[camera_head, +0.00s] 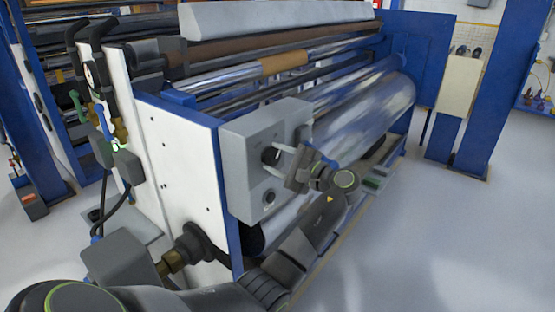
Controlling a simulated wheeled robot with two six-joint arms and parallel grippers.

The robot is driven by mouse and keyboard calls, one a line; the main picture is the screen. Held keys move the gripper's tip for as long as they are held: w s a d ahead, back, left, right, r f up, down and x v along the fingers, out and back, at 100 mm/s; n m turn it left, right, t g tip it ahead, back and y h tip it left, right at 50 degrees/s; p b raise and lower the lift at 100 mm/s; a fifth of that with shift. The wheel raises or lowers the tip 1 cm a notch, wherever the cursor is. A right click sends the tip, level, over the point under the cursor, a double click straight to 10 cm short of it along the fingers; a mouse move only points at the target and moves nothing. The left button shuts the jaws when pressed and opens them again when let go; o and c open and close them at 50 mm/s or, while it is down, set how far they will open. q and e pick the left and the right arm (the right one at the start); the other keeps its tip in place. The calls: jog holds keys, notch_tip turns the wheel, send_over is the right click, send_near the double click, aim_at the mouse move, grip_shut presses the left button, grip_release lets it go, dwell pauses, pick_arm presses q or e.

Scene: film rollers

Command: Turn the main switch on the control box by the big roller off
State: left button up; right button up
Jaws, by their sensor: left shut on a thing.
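The grey control box (236,170) is fixed to the near end of the roller machine, beside the big shiny roller (370,118). Its front carries a black main switch knob (268,155) and a lower round dark control (268,197). My left arm comes in from the bottom left and bends back toward the box. My left gripper (274,160) is at the box front, with its pale fingers one above and one below the knob, shut on it. The fingers partly hide the knob, so its exact angle is hard to tell. My right gripper does not show.
The machine's white side panel (175,165) with its blue edge stands just left of the box. A low rail (380,178) runs below the roller. Blue posts (480,110) stand at the right. The grey floor (450,240) at the lower right is clear.

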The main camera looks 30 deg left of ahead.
pick_arm(q)
jog(key=shift+f, duration=0.1)
jog(key=shift+f+n+b, duration=0.15)
jog(key=shift+n+b, duration=0.65)
jog(key=shift+b, duration=0.2)
jog(key=n+b, duration=0.6)
jog(key=b, duration=0.1)
jog(key=n+b, duration=0.3)
jog(key=b, duration=0.1)
jog(key=shift+f, duration=0.25)
jog(key=shift+r+n+b, duration=0.15)
jog(key=shift+n+b, duration=1.45)
jog(key=shift+n, duration=0.1)
jog(key=o, duration=1)
jog(key=shift+r, duration=0.1)
jog(key=shift+d, duration=0.1)
